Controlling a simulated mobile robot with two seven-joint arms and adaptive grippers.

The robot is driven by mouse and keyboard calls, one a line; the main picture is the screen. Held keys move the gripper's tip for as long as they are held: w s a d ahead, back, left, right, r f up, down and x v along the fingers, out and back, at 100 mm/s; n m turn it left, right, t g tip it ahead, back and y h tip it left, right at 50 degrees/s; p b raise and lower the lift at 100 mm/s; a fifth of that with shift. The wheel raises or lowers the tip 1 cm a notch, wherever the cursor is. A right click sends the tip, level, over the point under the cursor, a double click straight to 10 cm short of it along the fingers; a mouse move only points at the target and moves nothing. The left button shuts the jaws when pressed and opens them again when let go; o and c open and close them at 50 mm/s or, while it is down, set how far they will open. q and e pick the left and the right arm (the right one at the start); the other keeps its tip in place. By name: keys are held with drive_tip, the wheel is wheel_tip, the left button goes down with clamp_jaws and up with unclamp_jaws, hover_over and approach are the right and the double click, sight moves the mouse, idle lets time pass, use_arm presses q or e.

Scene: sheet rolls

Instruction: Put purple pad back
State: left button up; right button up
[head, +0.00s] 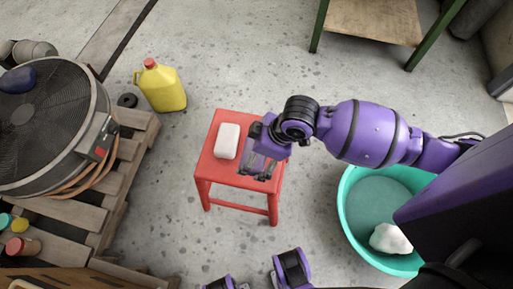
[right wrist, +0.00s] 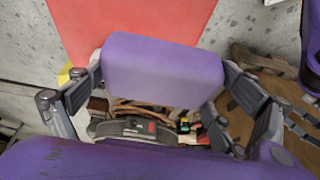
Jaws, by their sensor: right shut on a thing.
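My right gripper (head: 258,165) is over the right part of the red stool (head: 222,172) in the head view. In the right wrist view, the purple pad (right wrist: 163,70) sits between the two grey fingers of this gripper (right wrist: 160,92), which are shut on its ends. In the head view the pad cannot be told apart from the purple gripper. A white block-shaped pad (head: 227,141) lies on the stool, left of the gripper. The stool's red top (right wrist: 130,18) also shows beyond the purple pad in the wrist view.
A turquoise basin (head: 350,222) with a white lump (head: 390,239) stands right of the stool. A yellow jug (head: 162,90) stands at the upper left. A large fan (head: 45,125) rests on a wooden pallet (head: 115,205) at left. A wooden-topped table (head: 375,22) is at the back.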

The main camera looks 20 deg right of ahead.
drive_tip(key=w+f, duration=0.1)
drive_tip(key=f, duration=0.1)
drive_tip(key=w+d+f+b, duration=0.1)
drive_tip(key=w+f, duration=0.1)
drive_tip(key=w+d+f, duration=0.1)
drive_tip(key=shift+w+d+f+b, duration=0.2)
drive_tip(key=shift+w+f+b, duration=0.15)
drive_tip(key=shift+f+b, duration=0.05)
drive_tip(key=f, duration=0.1)
drive_tip(key=f+b, duration=0.1)
drive_tip(key=f, duration=0.1)
drive_tip(key=shift+w+d+f, duration=0.1)
drive_tip(key=shift+w+f, duration=0.1)
drive_tip(key=shift+f, duration=0.1)
use_arm(q)
drive_tip(key=f, duration=0.1)
drive_tip(key=s+f, duration=0.1)
drive_tip(key=f, duration=0.1)
drive_tip(key=shift+s+a+f+g, duration=0.1)
drive_tip(key=shift+s+a+g, duration=0.1)
drive_tip(key=shift+s+g, duration=0.1)
use_arm(e)
drive_tip(key=o, duration=0.7)
drive_tip(key=shift+f, duration=0.1)
use_arm(q)
drive_tip(key=shift+w, duration=0.1)
use_arm(e)
drive_tip(key=shift+o, duration=0.5)
